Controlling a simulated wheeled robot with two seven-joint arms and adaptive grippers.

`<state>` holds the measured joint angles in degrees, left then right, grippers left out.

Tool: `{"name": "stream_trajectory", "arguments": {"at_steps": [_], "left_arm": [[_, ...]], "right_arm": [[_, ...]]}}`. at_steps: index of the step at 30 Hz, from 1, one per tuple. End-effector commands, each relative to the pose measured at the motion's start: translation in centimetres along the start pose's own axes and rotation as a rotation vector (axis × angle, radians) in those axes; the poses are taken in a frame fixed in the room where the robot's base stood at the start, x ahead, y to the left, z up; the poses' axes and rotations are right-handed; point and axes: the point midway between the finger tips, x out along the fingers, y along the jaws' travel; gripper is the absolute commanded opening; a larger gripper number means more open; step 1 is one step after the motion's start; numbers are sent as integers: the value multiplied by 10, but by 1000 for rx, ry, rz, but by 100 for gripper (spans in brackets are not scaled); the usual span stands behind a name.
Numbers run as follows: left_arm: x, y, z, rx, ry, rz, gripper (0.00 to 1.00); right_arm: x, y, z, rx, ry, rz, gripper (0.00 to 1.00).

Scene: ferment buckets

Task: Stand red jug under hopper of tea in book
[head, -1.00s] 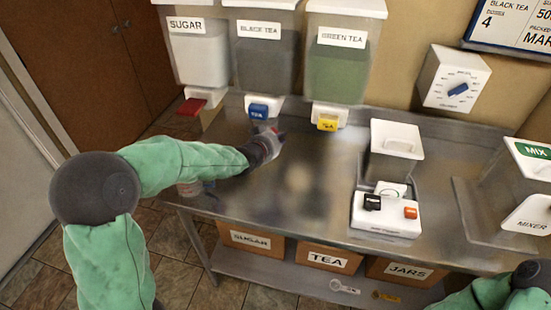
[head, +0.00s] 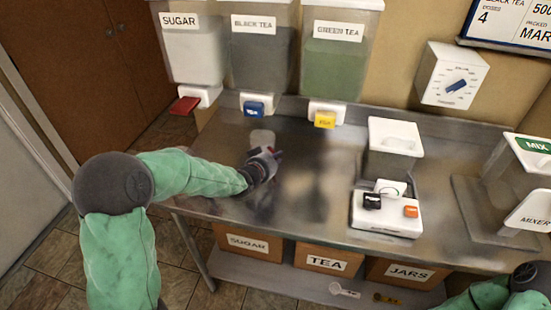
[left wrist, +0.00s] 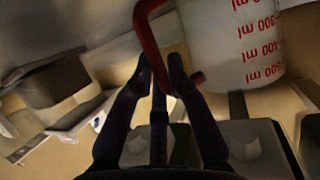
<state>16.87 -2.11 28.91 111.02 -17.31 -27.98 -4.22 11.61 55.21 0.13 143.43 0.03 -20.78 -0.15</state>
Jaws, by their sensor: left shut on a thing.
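The red jug has a clear body with red millilitre marks (left wrist: 235,45) and a red handle (left wrist: 148,40) in the left wrist view. My left gripper (head: 274,156) is shut on the handle. In the head view the pale jug body (head: 262,138) shows just beyond the gripper, over the counter, in front of and below the black tea hopper (head: 262,55) with its blue lever (head: 255,108). I cannot tell whether the jug touches the counter. The board (head: 510,22) at top right reads black tea. My right gripper is out of view.
The sugar hopper (head: 197,55) with a red lever and the green tea hopper (head: 335,65) with a yellow lever flank it. A scale (head: 387,218), a white-lidded container (head: 395,140) and a mixer (head: 525,180) stand to the right. The counter's middle is clear.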

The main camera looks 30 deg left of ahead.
Motion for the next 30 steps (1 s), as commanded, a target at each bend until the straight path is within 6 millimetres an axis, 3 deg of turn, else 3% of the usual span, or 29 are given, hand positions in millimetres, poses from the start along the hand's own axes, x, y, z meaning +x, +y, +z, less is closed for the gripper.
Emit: {"name": "stream_trajectory", "arguments": {"at_steps": [1, 3, 16, 20, 30], "left_arm": [[1, 0, 2, 0, 0, 0, 19], [0, 0, 1, 0, 0, 0, 39], [-1, 0, -2, 0, 0, 0, 40], [-17, 0, -3, 0, 1, -1, 40], [-80, -1, -4, 0, 1, -2, 40]], "right_arm": [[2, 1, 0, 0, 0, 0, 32], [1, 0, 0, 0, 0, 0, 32], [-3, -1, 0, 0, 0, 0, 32], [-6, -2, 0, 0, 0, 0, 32], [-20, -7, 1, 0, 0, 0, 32]]}}
